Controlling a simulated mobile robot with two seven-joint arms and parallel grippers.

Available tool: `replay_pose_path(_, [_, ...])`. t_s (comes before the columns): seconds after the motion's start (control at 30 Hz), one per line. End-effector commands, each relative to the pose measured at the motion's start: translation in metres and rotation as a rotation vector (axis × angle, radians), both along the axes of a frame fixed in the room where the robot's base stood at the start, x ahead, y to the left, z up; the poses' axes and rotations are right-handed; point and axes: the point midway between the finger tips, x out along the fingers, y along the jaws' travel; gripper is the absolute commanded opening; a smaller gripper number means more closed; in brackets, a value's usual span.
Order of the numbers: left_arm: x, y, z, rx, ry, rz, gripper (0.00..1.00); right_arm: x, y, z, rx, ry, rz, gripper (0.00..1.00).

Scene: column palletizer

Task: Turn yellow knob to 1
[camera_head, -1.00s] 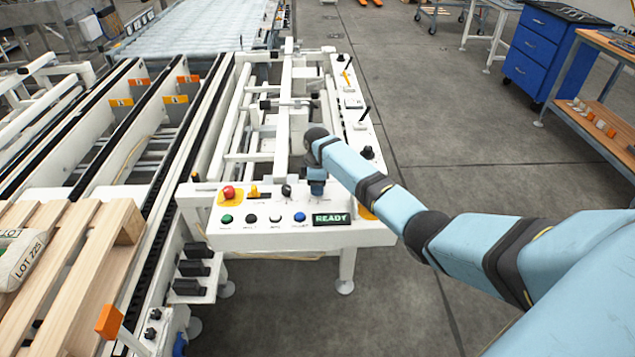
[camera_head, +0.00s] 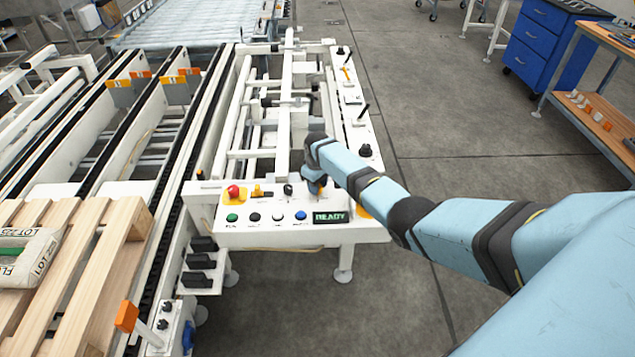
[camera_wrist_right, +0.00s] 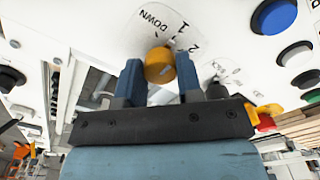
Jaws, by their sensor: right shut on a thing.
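The yellow knob (camera_wrist_right: 158,66) stands on the white control panel. In the right wrist view, labels DOWN, 1 and 2 are printed around it; I cannot tell for certain which mark it points at. My right gripper (camera_wrist_right: 160,82) is shut on the knob, with one blue finger on each side. In the head view, my right gripper (camera_head: 318,190) reaches down at the panel's back, above the READY display (camera_head: 331,217), and mostly hides the knob. My left gripper is not in view.
Beside the gripper on the panel are a black knob (camera_head: 288,188), a yellow switch (camera_head: 258,192), a red button (camera_head: 233,191) and a blue button (camera_head: 300,215). A pallet (camera_head: 85,260) with a sack lies at left.

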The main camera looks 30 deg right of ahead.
Motion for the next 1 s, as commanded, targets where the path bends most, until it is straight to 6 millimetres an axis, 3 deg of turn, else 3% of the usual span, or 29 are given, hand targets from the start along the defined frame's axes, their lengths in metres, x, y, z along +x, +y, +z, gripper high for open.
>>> replay_pose_path(0.53, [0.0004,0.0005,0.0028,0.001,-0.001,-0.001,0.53,0.0005,0.0000,0.0003,0.000,-0.001,-0.026,0.09])
replay_pose_path(0.57, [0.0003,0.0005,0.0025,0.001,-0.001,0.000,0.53,0.0005,0.0000,0.0003,0.000,-0.001,-0.026,0.40])
replay_pose_path(0.63, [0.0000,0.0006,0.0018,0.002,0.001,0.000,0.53,0.0004,0.0000,0.0003,0.000,-0.001,-0.026,0.56])
replay_pose_path(1.0, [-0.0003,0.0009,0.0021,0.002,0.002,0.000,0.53,0.0007,-0.0001,0.0057,0.000,-0.002,-0.025,0.59])
